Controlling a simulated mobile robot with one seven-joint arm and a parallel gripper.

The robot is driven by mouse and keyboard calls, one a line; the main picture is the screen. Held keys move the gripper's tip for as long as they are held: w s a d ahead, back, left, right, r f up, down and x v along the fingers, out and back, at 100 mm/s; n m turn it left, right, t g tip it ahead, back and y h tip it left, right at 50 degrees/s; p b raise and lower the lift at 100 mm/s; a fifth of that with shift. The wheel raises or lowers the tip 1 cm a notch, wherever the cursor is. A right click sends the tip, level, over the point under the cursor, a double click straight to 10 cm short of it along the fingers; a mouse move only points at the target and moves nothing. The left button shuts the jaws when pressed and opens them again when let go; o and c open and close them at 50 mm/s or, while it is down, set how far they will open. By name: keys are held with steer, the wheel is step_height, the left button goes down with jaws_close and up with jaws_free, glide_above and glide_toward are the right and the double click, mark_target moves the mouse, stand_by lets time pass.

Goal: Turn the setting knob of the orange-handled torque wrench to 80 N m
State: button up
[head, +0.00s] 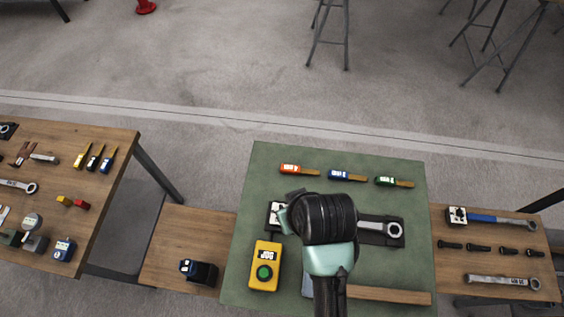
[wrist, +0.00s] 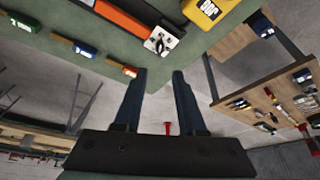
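The torque wrench lies on the green mat. In the head view its ring head (head: 393,230) shows at the right in a dark cradle, and its pale left end (head: 274,214) shows at the left. My wrist and hand hide its middle. In the wrist view the orange handle (wrist: 122,20) ends in a white and black setting end (wrist: 164,40) with a small dark centre. My gripper (wrist: 159,73) is open and empty. Its two dark fingers stand apart, and in the picture their tips lie just below the setting end. I see no contact. The scale reading is too small to tell.
A yellow box (head: 264,280) with a green button stands left of my arm. Orange, blue and green tagged items (head: 347,176) lie along the mat's far edge. A blue-handled wrench (head: 500,220) lies on the right-hand bench. A wooden strip (head: 390,295) lies near the front.

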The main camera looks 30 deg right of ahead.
steer(key=x, duration=1.2)
steer(key=shift+b, duration=0.3)
jaws_close()
